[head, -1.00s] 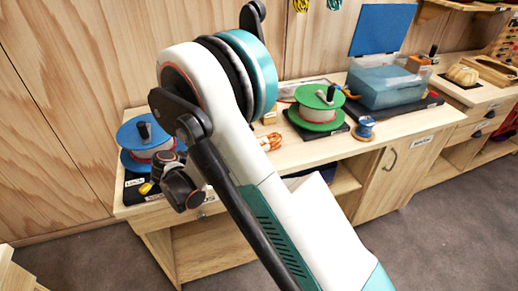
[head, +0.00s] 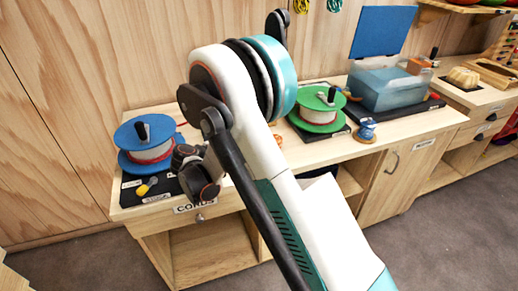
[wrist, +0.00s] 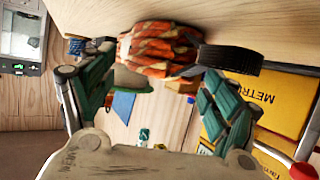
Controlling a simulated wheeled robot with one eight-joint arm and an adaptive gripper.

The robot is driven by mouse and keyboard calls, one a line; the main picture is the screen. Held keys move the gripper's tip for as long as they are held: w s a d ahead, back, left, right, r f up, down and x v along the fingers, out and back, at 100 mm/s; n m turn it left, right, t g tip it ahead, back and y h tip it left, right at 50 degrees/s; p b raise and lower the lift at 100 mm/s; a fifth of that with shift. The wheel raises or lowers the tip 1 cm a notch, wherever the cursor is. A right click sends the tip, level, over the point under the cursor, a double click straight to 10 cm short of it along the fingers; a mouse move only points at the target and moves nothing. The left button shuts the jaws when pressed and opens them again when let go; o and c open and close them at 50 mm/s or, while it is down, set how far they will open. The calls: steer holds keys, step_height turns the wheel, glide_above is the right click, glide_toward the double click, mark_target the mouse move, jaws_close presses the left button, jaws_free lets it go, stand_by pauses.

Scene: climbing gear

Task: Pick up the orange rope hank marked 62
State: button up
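The orange rope hank (wrist: 158,48), with pale flecks, lies on a wooden surface in the wrist view. In the head view only a small orange bit (head: 278,140) shows beside my arm, which hides the remainder. I cannot read a number on it. My gripper (wrist: 158,66) is open, its green-padded fingers apart on either side of the hank's near end. I see no clear grip on it, and cannot tell whether a finger touches it.
On the bench stand a blue reel (head: 148,145), a green reel (head: 318,112), a small blue spool (head: 366,129) and a clear blue bin (head: 388,90).

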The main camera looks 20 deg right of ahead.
steer(key=c, duration=0.8)
steer(key=shift+c, duration=0.2)
